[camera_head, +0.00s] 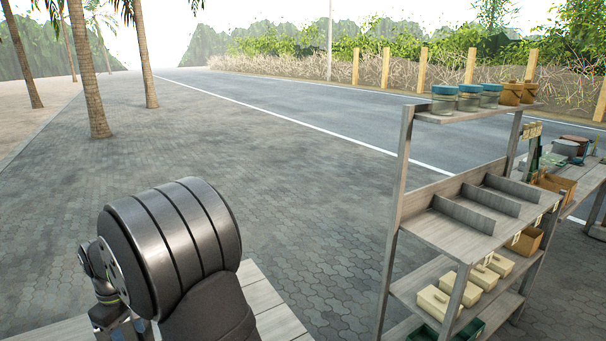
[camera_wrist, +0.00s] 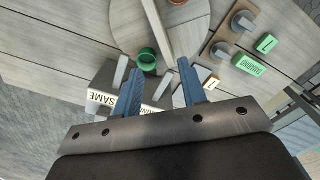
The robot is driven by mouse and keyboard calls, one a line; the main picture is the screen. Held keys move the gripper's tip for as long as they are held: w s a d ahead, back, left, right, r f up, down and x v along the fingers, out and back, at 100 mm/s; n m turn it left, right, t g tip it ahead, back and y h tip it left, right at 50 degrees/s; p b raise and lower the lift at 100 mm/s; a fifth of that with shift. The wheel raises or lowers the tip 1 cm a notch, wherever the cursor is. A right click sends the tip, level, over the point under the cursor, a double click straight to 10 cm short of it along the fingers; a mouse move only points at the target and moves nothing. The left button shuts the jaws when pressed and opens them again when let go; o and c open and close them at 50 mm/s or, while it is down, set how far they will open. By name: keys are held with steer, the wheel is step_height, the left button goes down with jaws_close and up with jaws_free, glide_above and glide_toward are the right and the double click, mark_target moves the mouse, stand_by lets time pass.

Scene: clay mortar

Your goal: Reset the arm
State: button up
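My gripper (camera_wrist: 160,66) shows in the wrist view with its two blue fingers spread apart and nothing held between them. Below it is a grey plank table (camera_wrist: 75,45). A small green round cup or ring (camera_wrist: 147,59) appears between the fingertips, apparently lower down; the exact gap cannot be told. In the head view my dark arm fills the lower left, and the gripper's fingers are not visible there.
The wrist view shows a label block reading "SAME" (camera_wrist: 101,98), a green labelled block (camera_wrist: 249,65) and a grey round knob (camera_wrist: 243,21). In the head view a shelf rack (camera_head: 447,231) with jars (camera_head: 469,97) and pale blocks (camera_head: 438,303) stands right. Paving lies between.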

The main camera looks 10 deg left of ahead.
step_height(320, 180, down, 16)
steer(key=m, duration=0.8)
steer(key=shift+f, duration=0.15)
step_height(320, 180, up, 17)
steer(key=n, duration=0.8)
step_height(320, 180, down, 17)
